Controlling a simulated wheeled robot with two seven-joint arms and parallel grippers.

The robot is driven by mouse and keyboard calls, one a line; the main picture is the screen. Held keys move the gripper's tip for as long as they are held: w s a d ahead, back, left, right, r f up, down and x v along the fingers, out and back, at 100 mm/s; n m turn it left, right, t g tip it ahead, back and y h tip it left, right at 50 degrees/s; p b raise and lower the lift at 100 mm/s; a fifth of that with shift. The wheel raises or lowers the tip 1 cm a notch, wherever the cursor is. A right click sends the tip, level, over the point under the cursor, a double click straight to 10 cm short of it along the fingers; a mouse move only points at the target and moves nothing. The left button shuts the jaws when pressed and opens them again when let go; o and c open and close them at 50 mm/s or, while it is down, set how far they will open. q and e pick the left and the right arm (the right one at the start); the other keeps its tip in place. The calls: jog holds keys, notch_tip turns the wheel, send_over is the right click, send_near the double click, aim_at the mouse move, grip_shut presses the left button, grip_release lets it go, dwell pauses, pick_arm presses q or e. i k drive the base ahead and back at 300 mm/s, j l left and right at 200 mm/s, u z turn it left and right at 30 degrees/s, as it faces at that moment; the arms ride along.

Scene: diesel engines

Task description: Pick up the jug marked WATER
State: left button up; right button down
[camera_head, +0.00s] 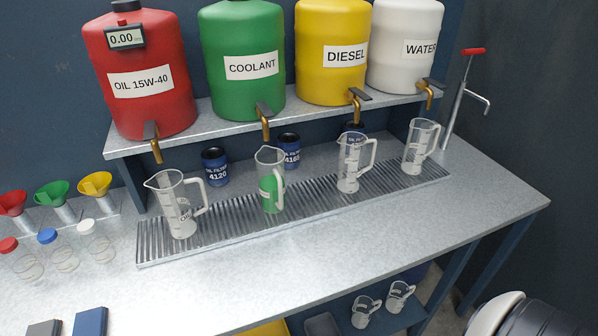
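A clear jug (421,147) stands upright at the right end of the grated drip tray (296,214), below the tap of the white tank marked WATER (405,45). Its handle points right; its own marking is too small to read. Three more clear jugs stand left of it on the tray: one (352,162) below the DIESEL tank, one with green in its lower part (270,180) below the COOLANT tank, and one (176,203) below the OIL tank with a small label. Neither of my grippers is in view.
Red (140,75), green (242,60) and yellow (332,50) tanks stand on a raised shelf (270,122). Blue oil filters (215,166) sit behind the jugs. A red-topped hand pump (461,95) rises just right of the rightmost jug.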

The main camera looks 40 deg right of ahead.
aim_at(421, 130)
jog(key=z, duration=1.9)
